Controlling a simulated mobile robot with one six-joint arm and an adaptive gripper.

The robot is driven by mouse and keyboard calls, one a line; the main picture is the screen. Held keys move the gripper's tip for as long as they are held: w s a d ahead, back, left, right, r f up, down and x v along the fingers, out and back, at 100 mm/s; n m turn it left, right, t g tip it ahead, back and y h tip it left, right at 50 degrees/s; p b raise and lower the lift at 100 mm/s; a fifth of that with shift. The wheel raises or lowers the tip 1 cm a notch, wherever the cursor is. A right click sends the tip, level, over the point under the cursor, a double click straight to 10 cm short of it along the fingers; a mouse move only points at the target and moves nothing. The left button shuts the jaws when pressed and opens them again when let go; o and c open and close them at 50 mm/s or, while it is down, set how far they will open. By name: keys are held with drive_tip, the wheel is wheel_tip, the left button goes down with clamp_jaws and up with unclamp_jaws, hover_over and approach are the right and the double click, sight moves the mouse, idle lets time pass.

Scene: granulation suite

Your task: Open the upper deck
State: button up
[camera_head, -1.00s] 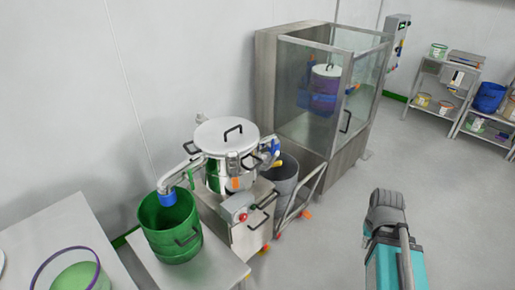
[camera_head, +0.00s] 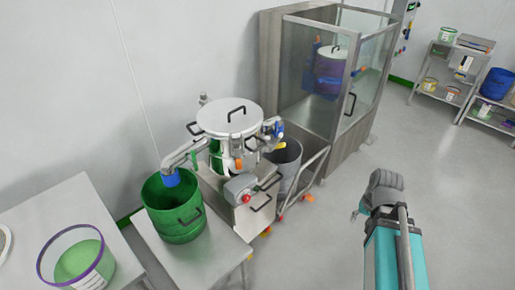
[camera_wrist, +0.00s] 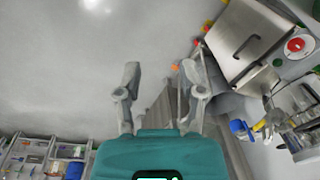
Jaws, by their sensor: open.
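The sifter machine has a round, pale lidded upper deck (camera_head: 229,117) with a black handle on top, in the middle left of the head view. The lid looks closed and level. Clamps with blue and orange parts sit around the rim. Its steel base (camera_head: 236,208) has a red button and black handles. In the wrist view the steel box (camera_wrist: 245,45) with the red button shows at upper right. My gripper (camera_wrist: 162,95) is open and empty, its two fingers well apart over the floor, touching nothing. In the head view my arm is at lower right, clear of the machine.
A green bucket (camera_head: 174,220) stands under the side spout on a steel table. A grey bin (camera_head: 283,165) on a trolley stands right of the machine. A glass cabinet (camera_head: 330,85) is behind. Shelves with tubs (camera_head: 455,75) stand far right. The floor at right is clear.

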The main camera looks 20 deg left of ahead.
drive_tip(key=w+a+f+t+y+b, duration=0.1)
drive_tip(key=w+a+f+y+b, duration=0.25)
drive_tip(key=w+a, duration=0.35)
drive_tip(key=m+t+y+b, duration=0.5)
drive_tip(key=y+b, duration=0.4)
drive_tip(key=b, duration=0.1)
approach(261, 147)
drive_tip(key=s+d, duration=0.1)
drive_tip(key=d, duration=0.2)
drive_tip(key=shift+s+a, duration=0.1)
drive_tip(key=shift+s, duration=0.15)
drive_tip(key=b+x, duration=0.1)
drive_tip(key=x, duration=0.6)
drive_tip(key=b+x, duration=0.2)
drive_tip(key=x, duration=0.4)
drive_tip(key=shift+w+a+r, duration=0.15)
drive_tip(key=shift+w+a, duration=0.15)
drive_tip(key=shift+a, duration=0.05)
drive_tip(key=shift+c, duration=0.2)
clamp_jaws()
